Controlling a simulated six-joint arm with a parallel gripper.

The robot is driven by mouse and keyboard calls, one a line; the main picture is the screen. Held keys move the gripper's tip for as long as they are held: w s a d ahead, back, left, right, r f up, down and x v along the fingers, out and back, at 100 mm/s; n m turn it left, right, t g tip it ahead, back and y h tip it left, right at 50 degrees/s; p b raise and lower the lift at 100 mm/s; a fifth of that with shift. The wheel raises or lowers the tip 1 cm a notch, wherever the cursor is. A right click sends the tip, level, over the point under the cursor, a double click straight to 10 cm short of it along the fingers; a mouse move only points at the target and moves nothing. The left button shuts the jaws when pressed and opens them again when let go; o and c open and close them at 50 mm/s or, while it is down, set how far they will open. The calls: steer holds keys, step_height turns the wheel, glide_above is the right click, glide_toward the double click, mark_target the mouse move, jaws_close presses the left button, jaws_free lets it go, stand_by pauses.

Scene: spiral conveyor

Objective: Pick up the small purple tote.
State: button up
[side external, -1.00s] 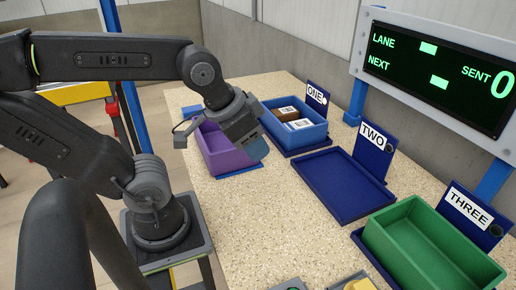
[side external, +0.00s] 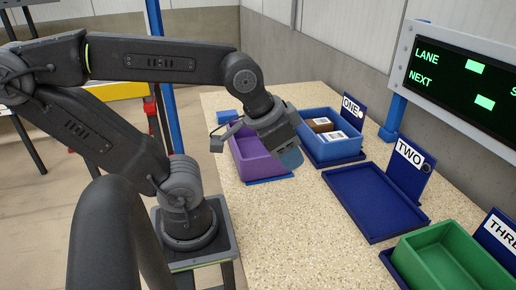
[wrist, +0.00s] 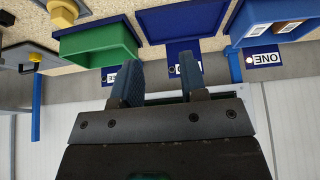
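The small purple tote (side external: 250,161) is open-topped and stands on a blue pad (side external: 270,180) at the far left of the speckled table in the side external view. My gripper (side external: 291,157) appears in front of the tote's right part and hides some of it. I cannot tell how far above or beside the tote it is. In the wrist view, my gripper (wrist: 161,82) has its two blue fingers well apart with nothing between them. The purple tote does not show in the wrist view.
A blue tote (side external: 309,146) holding boxes stands at lane ONE. Lane TWO's flat blue tray (side external: 372,212) is empty. A green tote (side external: 455,262) stands at lane THREE. A dark display (side external: 455,75) hangs at the right. The table's front middle (side external: 300,225) is clear.

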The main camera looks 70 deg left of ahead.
steer(key=w+a+f+n+g+y, duration=0.1)
steer(key=w+a+f+n+g, duration=0.1)
steer(key=w+a+n, duration=0.5)
steer(key=a+f+n+g+y, duration=0.2)
steer(key=a+n, duration=0.3)
steer(key=a, duration=0.7)
steer(key=w+a+f+n+g+y, duration=0.1)
steer(key=w+a+f+n+g, duration=0.2)
steer(key=a+n, duration=0.45)
steer(key=shift+m+t, duration=0.7)
steer(key=shift+m, duration=0.05)
steer(key=a+f, duration=0.1)
steer(key=f, duration=0.1)
steer(key=a+f, duration=0.2)
steer(key=w+a+f, duration=0.1)
steer(key=a+f, duration=0.1)
steer(key=shift+f, duration=0.3)
steer(key=shift+a+x, duration=0.1)
steer(key=shift+x, duration=1.45)
steer(key=shift+a+x, duration=0.15)
steer(key=shift+x, duration=1.4)
steer(key=shift+r, duration=0.1)
jaws_close()
steer(key=shift+y, duration=0.3)
